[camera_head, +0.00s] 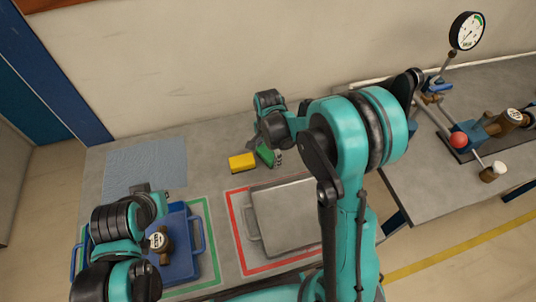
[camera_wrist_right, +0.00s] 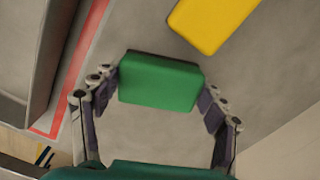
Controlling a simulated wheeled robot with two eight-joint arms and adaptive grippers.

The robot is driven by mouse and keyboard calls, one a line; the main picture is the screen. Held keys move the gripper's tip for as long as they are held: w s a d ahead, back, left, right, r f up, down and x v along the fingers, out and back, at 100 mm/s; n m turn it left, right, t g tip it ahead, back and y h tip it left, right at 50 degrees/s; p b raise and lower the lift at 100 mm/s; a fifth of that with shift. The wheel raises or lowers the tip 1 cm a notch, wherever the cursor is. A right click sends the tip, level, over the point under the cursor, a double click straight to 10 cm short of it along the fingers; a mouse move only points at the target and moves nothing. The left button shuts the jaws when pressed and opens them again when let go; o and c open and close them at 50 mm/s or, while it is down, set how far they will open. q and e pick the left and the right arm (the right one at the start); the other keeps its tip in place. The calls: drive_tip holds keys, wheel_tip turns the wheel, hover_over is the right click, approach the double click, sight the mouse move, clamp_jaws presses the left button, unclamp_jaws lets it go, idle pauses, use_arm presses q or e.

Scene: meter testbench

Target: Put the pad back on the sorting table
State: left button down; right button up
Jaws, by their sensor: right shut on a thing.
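A green pad (camera_wrist_right: 160,81) is between the two fingers of my right gripper (camera_wrist_right: 160,88) in the right wrist view, and the gripper is shut on it. In the head view the green pad (camera_head: 265,154) shows beside the yellow pad (camera_head: 242,163), low over the grey sorting table (camera_head: 215,150). Whether the green pad touches the table is hard to tell. The yellow pad (camera_wrist_right: 212,22) lies flat, apart from the green one. My left gripper (camera_head: 150,193) is partly hidden at the blue tray, and its fingers are not clear.
A blue tray (camera_head: 184,268) with a brass-coloured meter (camera_head: 158,241) stands in a green outline. A grey tray (camera_head: 285,215) sits in a red outline. A blue mat (camera_head: 145,165) lies at the back left. A bench (camera_head: 425,185) with a gauge (camera_head: 467,31) stands right.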

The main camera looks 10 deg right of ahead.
drive_tip(key=shift+f, duration=0.15)
drive_tip(key=o, duration=1.6)
drive_tip(key=shift+c, duration=0.2)
